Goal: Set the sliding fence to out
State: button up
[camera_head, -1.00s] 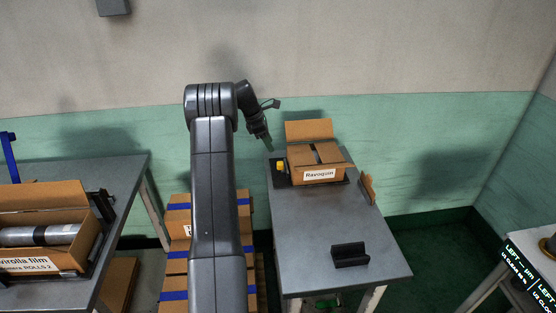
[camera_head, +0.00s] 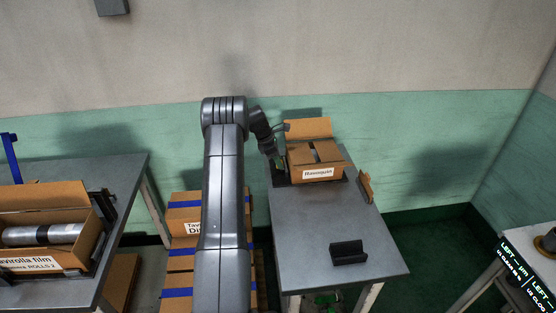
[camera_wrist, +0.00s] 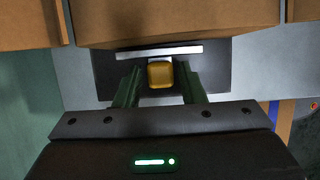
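My gripper (camera_wrist: 160,88) is open in the wrist view, with its two dark green fingers on either side of a yellow knob (camera_wrist: 160,75). A gap shows between the knob and each finger. The knob sits in front of a pale metal strip (camera_wrist: 160,52) on a dark plate (camera_wrist: 215,80); these look like the sliding fence. In the head view my gripper (camera_head: 279,161) is at the left side of the open Ravoquin carton (camera_head: 318,174) on the middle table. The knob is hidden there behind my gripper.
The middle table (camera_head: 325,220) is bare between the carton and a black holder (camera_head: 348,253) near its front. A brown piece (camera_head: 366,186) stands at its right edge. Taped cartons (camera_head: 184,226) are stacked left of it. Another table (camera_head: 130,180) holds a film carton (camera_head: 50,210).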

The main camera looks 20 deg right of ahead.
grip_shut()
jog(key=shift+w+a+b, duration=0.25)
jog(key=shift+a, duration=0.55)
jog(key=shift+w+a+b, duration=0.2)
jog(key=shift+a+b, duration=0.05)
jog(key=shift+a, duration=0.55)
jog(key=shift+o, duration=1.7)
grip_release()
jog(key=shift+a, duration=0.2)
jog(key=shift+d, duration=0.1)
jog(key=b+v, duration=0.2)
jog(key=v, duration=1.2)
